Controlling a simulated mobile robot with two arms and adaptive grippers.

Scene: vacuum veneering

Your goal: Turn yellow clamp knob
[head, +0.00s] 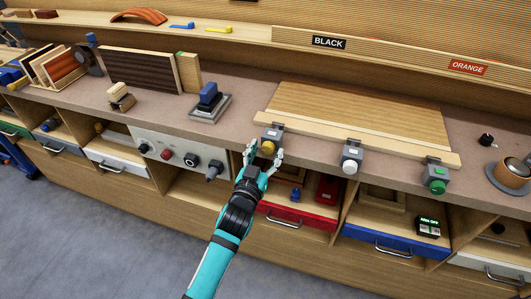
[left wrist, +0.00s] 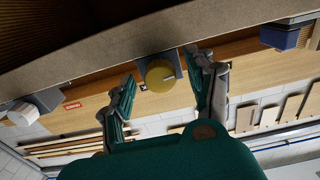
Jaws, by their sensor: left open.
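The yellow clamp knob (head: 267,147) sits on a grey clamp block (head: 273,133) at the bench's front edge, below the left end of a wooden strip. My left gripper (head: 264,156) is open, with one finger on each side of the knob. In the left wrist view the round yellow knob (left wrist: 160,77) shows between the two spread fingers (left wrist: 161,68), with gaps on both sides; it has a pale mark on its face. The fingers do not appear to touch it. My right gripper is not in view.
A white knob (head: 350,166) and a green knob (head: 436,186) sit on clamps farther right. A control panel (head: 160,153) lies left of my gripper. Below are an open shelf and a red drawer (head: 297,217). A blue-handled tool (head: 209,99) stands on the bench.

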